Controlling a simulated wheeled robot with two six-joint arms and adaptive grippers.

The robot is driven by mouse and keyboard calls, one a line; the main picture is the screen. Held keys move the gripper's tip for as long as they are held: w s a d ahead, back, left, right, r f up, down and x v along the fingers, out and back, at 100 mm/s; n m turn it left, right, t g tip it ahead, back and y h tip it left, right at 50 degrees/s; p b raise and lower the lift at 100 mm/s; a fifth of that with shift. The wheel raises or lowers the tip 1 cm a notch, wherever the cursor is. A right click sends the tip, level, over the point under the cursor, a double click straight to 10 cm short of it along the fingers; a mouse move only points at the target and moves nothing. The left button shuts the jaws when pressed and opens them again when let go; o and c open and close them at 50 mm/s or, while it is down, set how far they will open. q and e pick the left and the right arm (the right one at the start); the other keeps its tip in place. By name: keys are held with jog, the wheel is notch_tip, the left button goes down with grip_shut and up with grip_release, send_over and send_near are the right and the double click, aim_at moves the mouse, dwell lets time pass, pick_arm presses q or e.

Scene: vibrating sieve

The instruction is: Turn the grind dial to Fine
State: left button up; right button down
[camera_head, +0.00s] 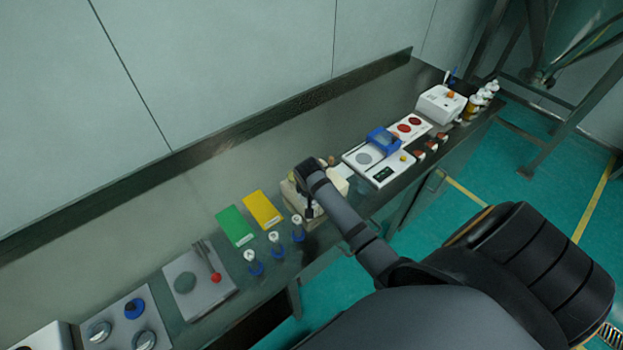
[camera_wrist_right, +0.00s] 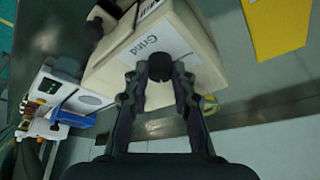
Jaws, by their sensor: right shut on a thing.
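The beige grinder box (camera_wrist_right: 205,55) fills the upper middle of the right wrist view. The dial's setting and any Fine mark cannot be read. In the head view the beige box (camera_head: 291,192) is mostly hidden behind my right arm and gripper (camera_head: 309,211). My left gripper is not in view.
Green (camera_head: 235,226) and yellow (camera_head: 263,209) cards lie left of the box, with several blue-based bottles (camera_head: 276,241) in front. A white device (camera_head: 362,158) with a blue part stands to the right. The dark bench (camera_head: 205,205) has free room toward the wall.

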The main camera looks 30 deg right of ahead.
jog(key=m+g, duration=0.1)
jog(key=m, duration=0.2)
jog(key=m+g+h, duration=0.1)
jog(key=m, duration=0.2)
jog(key=shift+w+a+r+m+h, duration=0.1)
jog(key=shift+w+m+h, duration=0.1)
jog(key=shift+m+h, duration=0.1)
dwell(0.5)
jog(key=c, duration=1.1)
grip_release()
jog(key=v, duration=1.2)
jog(key=shift+a, duration=0.1)
